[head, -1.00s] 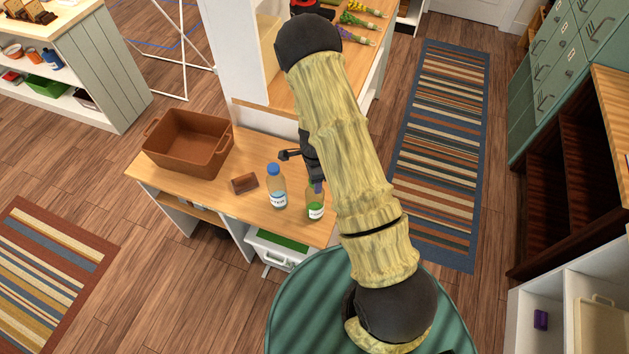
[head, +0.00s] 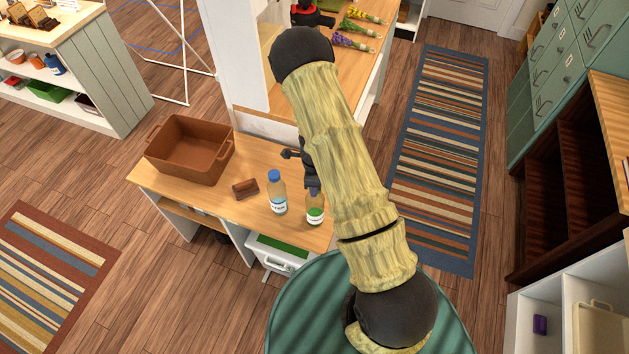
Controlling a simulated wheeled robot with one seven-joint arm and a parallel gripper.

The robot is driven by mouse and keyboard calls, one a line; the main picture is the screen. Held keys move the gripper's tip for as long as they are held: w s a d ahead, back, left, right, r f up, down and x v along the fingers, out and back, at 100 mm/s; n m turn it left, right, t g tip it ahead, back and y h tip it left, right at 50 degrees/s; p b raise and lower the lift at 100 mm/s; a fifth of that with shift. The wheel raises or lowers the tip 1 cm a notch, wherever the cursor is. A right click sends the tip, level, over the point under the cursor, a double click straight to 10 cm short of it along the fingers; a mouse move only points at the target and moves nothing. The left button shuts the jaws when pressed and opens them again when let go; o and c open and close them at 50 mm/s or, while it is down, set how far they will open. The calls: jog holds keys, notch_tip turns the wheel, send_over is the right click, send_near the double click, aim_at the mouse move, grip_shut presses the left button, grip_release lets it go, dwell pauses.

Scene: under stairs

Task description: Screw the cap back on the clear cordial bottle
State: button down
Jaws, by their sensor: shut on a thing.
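A clear bottle with a green label (head: 315,214) stands upright near the right front edge of the wooden bench top (head: 215,200). My gripper (head: 312,186) is at its top, shut, pointing down over the neck. The cap between the fingers is too small and too covered by my gripper and arm to see clearly. I cannot tell whether the cap touches the neck. A second clear bottle with a blue cap (head: 277,193) and a white label stands upright just to the left, apart from my gripper.
A small brown block (head: 245,189) lies left of the blue-capped bottle. A brown handled basket (head: 190,150) stands at the bench's left end. A white post (head: 233,50) and a higher counter with flower bunches (head: 357,41) rise behind. A white bin (head: 275,256) sits below.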

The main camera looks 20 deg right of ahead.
dwell(0.3)
jog(key=shift+c, duration=2.1)
grip_release()
jog(key=shift+r+p, duration=2.45)
jog(key=shift+r, duration=0.6)
